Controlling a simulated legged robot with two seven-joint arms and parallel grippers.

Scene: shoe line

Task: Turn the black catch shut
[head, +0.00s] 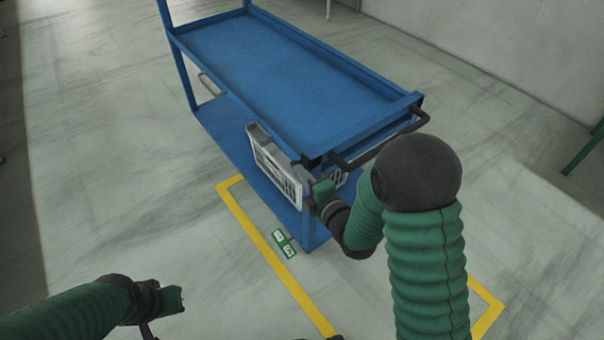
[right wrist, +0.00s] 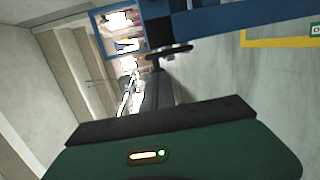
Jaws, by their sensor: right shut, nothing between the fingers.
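The black catch (head: 307,161) appears as a small dark piece at the near corner of the blue trolley (head: 290,70), just under its top tray; my right gripper partly crowds it and its turn is too small to read. My right gripper (head: 320,188) is shut and empty, its tip close to the corner post just below the catch. I cannot tell whether it touches. In the right wrist view a dark flat piece (right wrist: 169,50), perhaps the catch, shows beyond the gripper beside blue metal. My left gripper (head: 172,298) is low at the left, away from the trolley; its opening is unclear.
A grey-white crate (head: 278,172) sits on the trolley's lower shelf. A black push handle (head: 385,143) juts from the trolley's near end, close to my right arm. Yellow tape (head: 262,244) and a green-white label (head: 284,243) mark the floor. The floor at left is clear.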

